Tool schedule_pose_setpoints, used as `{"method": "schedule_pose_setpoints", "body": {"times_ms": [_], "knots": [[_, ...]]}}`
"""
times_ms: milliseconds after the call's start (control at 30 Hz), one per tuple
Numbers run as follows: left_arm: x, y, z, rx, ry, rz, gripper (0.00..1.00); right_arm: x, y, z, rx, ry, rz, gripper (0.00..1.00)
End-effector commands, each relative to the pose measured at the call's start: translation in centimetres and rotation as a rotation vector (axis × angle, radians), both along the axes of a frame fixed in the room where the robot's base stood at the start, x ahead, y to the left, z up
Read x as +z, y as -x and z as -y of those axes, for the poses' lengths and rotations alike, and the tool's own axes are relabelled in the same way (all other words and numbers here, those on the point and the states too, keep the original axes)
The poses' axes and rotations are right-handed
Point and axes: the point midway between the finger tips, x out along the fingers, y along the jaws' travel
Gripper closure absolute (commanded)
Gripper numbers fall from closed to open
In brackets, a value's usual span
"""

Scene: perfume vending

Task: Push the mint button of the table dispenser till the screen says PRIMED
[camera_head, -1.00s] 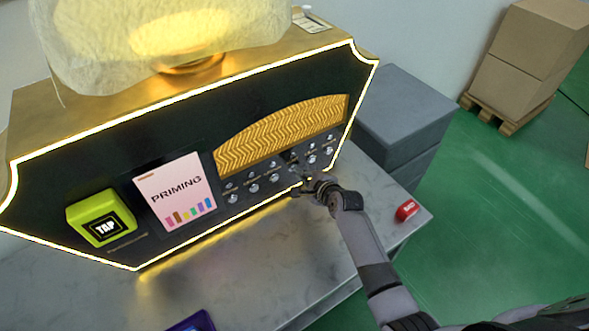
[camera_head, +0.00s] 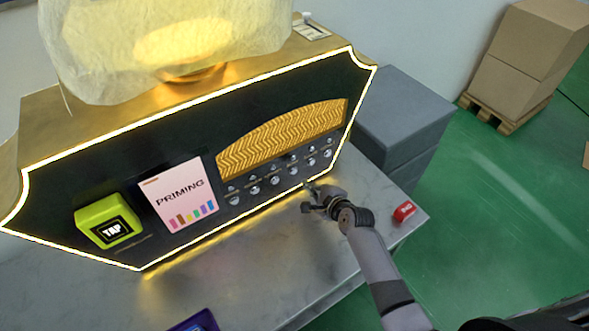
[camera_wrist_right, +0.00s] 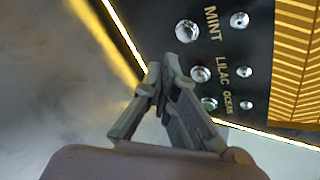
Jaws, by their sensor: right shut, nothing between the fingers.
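The dispenser (camera_head: 110,170) is a black panel in a gold body with a glowing rim. Its pink screen (camera_head: 178,193) reads PRIMING above coloured bars. Two rows of round silver buttons sit below the gold woven panel; their labels are too small to read in the head view. In the right wrist view, the word MINT stands beside a round silver button (camera_wrist_right: 187,31), with LILAC and OCEAN below it. My right gripper (camera_head: 308,188) is shut and empty, in front of the panel's lower edge, apart from the buttons. It also shows in the wrist view (camera_wrist_right: 163,75). My left gripper is not in view.
A green TAP reader (camera_head: 108,221) is left of the screen. A small red object (camera_head: 404,211) lies on the grey table (camera_head: 250,262) at the right. A purple-edged device (camera_head: 195,322) lies at the front. Grey boxes (camera_head: 400,120) stand right of the dispenser.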

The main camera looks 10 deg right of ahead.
Motion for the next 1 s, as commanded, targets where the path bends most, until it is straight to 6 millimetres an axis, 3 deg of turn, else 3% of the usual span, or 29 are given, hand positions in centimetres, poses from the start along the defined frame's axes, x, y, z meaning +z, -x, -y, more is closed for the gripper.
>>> {"method": "schedule_pose_setpoints", "body": {"times_ms": [300,1000], "knots": [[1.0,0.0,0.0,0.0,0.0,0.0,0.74,0.0,2.1,0.7,0.0,0.0,0.0,1.0],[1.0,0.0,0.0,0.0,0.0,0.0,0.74,0.0,2.1,0.7,0.0,0.0,0.0,1.0]]}}
